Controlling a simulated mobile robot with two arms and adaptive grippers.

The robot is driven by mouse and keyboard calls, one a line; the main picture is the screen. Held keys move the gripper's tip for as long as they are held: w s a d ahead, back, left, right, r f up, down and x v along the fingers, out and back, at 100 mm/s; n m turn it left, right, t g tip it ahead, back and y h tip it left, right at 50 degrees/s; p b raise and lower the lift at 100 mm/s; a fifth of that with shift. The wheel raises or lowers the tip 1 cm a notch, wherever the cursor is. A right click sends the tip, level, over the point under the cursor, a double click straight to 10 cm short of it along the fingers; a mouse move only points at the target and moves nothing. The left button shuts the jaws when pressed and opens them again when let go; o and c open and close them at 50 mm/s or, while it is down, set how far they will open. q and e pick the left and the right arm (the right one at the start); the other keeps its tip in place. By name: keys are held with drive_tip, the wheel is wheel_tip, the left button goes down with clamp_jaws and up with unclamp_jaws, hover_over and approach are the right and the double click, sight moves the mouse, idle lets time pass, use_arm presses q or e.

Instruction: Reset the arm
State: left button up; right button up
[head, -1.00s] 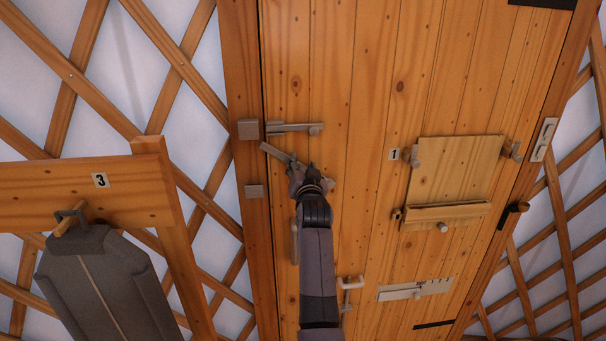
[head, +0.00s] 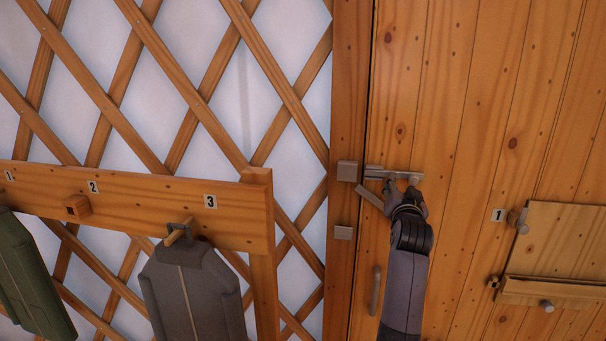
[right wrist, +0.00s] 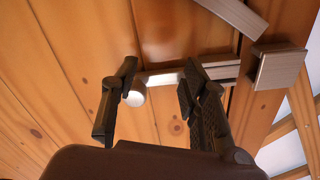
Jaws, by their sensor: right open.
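My right gripper (head: 405,188) is at the metal sliding bolt (head: 385,173) on the wooden door (head: 450,80), its arm reaching up from below. In the right wrist view the gripper (right wrist: 150,92) is open, with dark fingers apart. The bolt's round knob (right wrist: 136,98) shows beside the left finger, and the bolt runs across behind the fingers. I cannot tell whether a finger touches it. A loose slanted metal bar (head: 369,196) hangs just below the bolt; a slanted metal bar also shows at the top of the right wrist view. My left gripper is not in view.
A wooden panel (head: 560,245) is fixed on the door at right. A door handle (head: 375,290) is below the bolt.

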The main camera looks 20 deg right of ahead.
drive_tip(key=shift+f, duration=0.1)
drive_tip(key=s+a+f+n+g+y, duration=0.25)
drive_tip(key=s+a+f, duration=0.25)
drive_tip(key=f, duration=0.3)
drive_tip(key=s+a+f+n+g+y, duration=0.1)
drive_tip(key=s+a+f+n+y, duration=0.15)
drive_tip(key=s+a+f, duration=0.45)
drive_tip(key=s+a+f+n+g+y, duration=0.1)
drive_tip(key=s+a+f+n+g, duration=0.2)
drive_tip(key=f, duration=0.7)
drive_tip(key=s+a+f+n+g+y, duration=0.1)
drive_tip(key=s+a+f+g, duration=0.2)
drive_tip(key=s, duration=0.6)
drive_tip(key=s+a+f+n+y, duration=0.25)
drive_tip(key=s+a, duration=0.35)
drive_tip(key=s, duration=0.3)
drive_tip(key=s+a+f+n+g, duration=0.15)
drive_tip(key=s+a+f, duration=0.25)
drive_tip(key=s, duration=0.5)
wheel_tip(320, 180, down, 28)
drive_tip(key=g+b, duration=0.2)
drive_tip(key=b, duration=0.1)
drive_tip(key=s+d+f+g+b, duration=0.1)
drive_tip(key=s+d+f+b, duration=0.1)
drive_tip(key=s+f, duration=1.5)
wheel_tip(320, 180, down, 2)
drive_tip(key=shift+s+d+f, duration=0.25)
drive_tip(key=shift+s+d, duration=0.1)
drive_tip(key=shift+d, duration=0.1)
